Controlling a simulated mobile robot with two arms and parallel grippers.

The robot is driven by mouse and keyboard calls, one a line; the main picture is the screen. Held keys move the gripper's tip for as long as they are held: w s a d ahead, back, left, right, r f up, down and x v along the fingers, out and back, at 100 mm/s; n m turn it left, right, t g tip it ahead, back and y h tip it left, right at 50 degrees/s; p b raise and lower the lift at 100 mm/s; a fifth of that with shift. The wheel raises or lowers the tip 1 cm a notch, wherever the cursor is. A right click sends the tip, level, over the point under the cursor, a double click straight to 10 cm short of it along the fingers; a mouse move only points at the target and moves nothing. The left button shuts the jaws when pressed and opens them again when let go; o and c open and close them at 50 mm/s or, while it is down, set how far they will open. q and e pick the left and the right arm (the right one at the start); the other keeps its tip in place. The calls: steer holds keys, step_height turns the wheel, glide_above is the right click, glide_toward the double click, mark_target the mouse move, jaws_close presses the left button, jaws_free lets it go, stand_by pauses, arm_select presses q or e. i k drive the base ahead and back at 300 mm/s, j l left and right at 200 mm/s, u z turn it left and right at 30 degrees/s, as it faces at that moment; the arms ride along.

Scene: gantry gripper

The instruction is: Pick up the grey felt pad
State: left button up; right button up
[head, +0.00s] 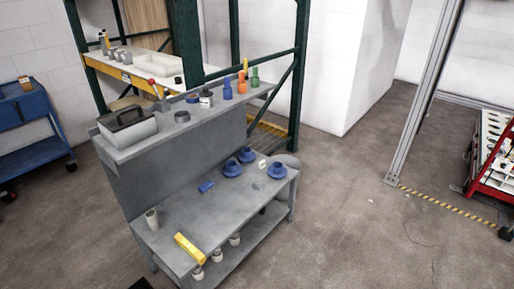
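I cannot single out the grey felt pad with certainty. A small flat grey piece (182,116) lies on the upper shelf (160,140) of the grey workbench, to the right of a grey case with a dark handle (127,127). A small pale piece (258,186) lies on the lower worktop (190,222), near the blue round parts. Neither is clear enough to call felt. Neither of my grippers is in view.
The worktop also holds a yellow bar (189,248), a pale cup (151,219), a blue block (206,186) and blue round parts (277,171). A green rack (301,60) stands behind. A blue cart (30,120) is at left. Floor (340,220) is open to the right.

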mark_target(258, 185)
steer(key=z, duration=1.55)
steer(key=u, duration=1.45)
steer(key=i+l+u, duration=0.3)
steer(key=i, duration=0.25)
steer(key=i+l+u, duration=0.25)
steer(key=i+l, duration=0.2)
steer(key=l, duration=0.1)
